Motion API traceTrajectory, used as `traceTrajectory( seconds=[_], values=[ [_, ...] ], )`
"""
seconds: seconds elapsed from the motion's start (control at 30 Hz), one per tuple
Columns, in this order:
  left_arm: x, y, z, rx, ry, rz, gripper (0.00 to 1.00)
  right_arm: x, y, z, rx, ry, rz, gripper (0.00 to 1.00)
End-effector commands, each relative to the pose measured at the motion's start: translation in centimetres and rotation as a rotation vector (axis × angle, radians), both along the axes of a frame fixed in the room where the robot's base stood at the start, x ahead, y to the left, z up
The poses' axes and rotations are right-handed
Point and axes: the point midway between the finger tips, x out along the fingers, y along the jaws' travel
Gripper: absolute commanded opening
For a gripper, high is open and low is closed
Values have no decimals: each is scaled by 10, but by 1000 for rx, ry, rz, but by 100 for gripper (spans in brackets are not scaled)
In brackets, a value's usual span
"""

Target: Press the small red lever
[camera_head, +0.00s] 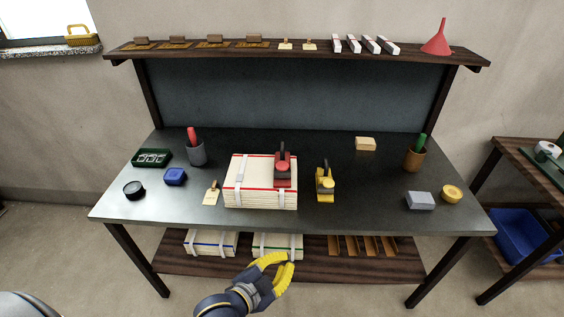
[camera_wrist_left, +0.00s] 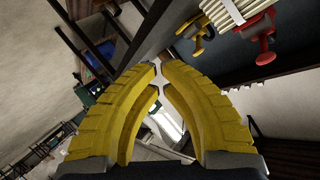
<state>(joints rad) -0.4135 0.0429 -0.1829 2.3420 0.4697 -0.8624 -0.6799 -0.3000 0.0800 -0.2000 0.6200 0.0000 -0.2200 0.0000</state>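A red tool (camera_head: 282,172) with a dark upright part stands on the right side of a cream stack with red edges and white straps (camera_head: 247,190). It also shows at the top right of the left wrist view (camera_wrist_left: 266,38). A yellow tool (camera_head: 325,186) stands on the table just right of the stack. I cannot make out clearly which part is the small red lever. My left gripper (camera_head: 290,261) has yellow curved fingers and is empty, its tips nearly meeting. It is in front of the table, below the stack and apart from it. My right gripper is not in view.
A lower shelf (camera_head: 345,265) with strapped stacks lies behind the gripper.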

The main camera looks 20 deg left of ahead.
Motion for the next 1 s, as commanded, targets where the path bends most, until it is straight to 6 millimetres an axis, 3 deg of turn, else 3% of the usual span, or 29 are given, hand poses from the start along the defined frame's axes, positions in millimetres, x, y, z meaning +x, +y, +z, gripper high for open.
traceTrajectory(
  seconds=[0.1,0.23,0.37,0.53,0.73,1.0],
  values=[
    [21,-25,36,-103,-147,-44,0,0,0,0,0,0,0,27],
    [40,-39,77,-209,-306,-51,0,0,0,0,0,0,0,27],
    [57,-41,116,-311,-451,-14,0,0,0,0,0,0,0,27],
    [77,-28,155,-434,-603,90,0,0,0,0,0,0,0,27],
    [100,0,178,-556,-699,273,0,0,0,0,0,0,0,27],
    [124,31,175,-649,-695,497,0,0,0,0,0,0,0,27]
  ],
)
